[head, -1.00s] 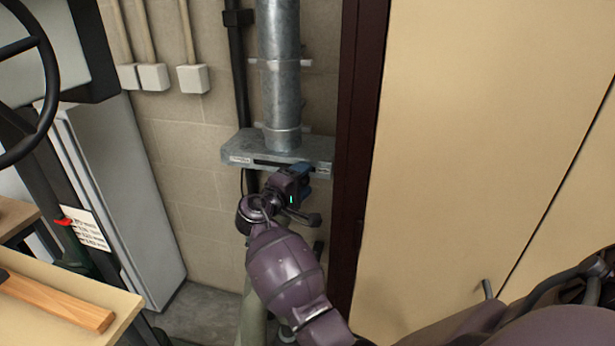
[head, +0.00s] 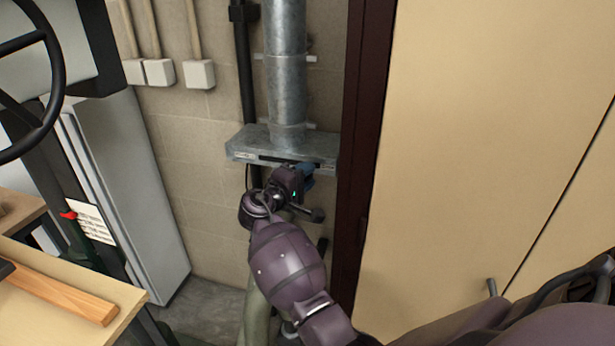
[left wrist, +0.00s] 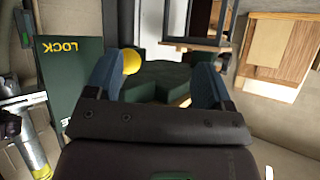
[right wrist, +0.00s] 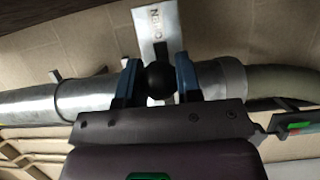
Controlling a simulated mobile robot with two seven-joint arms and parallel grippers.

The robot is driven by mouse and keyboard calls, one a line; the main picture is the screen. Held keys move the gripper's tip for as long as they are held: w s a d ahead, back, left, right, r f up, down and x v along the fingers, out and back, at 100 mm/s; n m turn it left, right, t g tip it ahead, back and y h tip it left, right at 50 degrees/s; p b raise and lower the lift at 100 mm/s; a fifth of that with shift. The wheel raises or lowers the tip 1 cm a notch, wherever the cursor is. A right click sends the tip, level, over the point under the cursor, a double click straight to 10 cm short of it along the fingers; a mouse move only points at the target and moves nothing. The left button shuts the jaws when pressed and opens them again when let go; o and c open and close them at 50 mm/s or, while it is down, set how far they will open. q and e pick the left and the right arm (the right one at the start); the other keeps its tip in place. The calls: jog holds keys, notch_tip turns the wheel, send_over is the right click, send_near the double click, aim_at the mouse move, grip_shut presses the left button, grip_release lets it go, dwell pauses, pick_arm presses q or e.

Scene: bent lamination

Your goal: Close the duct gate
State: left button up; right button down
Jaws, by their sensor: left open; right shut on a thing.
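The duct gate is a flat grey metal housing (head: 257,143) on a vertical galvanized duct (head: 287,75). My right gripper (head: 306,172) is at the housing's front, near its lower right side. In the right wrist view, this gripper (right wrist: 158,78) has its blue fingers on either side of a round black knob (right wrist: 159,83) and is shut on it. A pale metal plate (right wrist: 157,25) marked OPEN shows beyond the knob. My left gripper (left wrist: 153,80) is open, with nothing held between its blue fingers; it is outside the head view.
A dark doorframe (head: 362,150) and beige cabinet doors (head: 470,130) stand right of the duct. A workbench (head: 75,305) with a wooden handle is at lower left.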

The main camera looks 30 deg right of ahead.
jog(key=w+a+b, duration=0.2)
jog(key=w, duration=0.1)
jog(key=w+a+b, duration=0.2)
jog(key=a, duration=0.1)
jog(key=w+a+b, duration=0.2)
jog(key=w, duration=0.1)
jog(key=shift+w+a+f, duration=0.15)
jog(key=shift+w, duration=0.15)
jog(key=shift+w+a+b, duration=0.35)
jog(key=shift+w, duration=0.05)
jog(key=shift+r, duration=0.25)
jog(key=c, duration=1.1)
grip_release()
jog(key=shift+a, duration=0.1)
jog(key=o, duration=0.3)
jog(key=shift+w, duration=0.15)
jog(key=shift+f, duration=0.1)
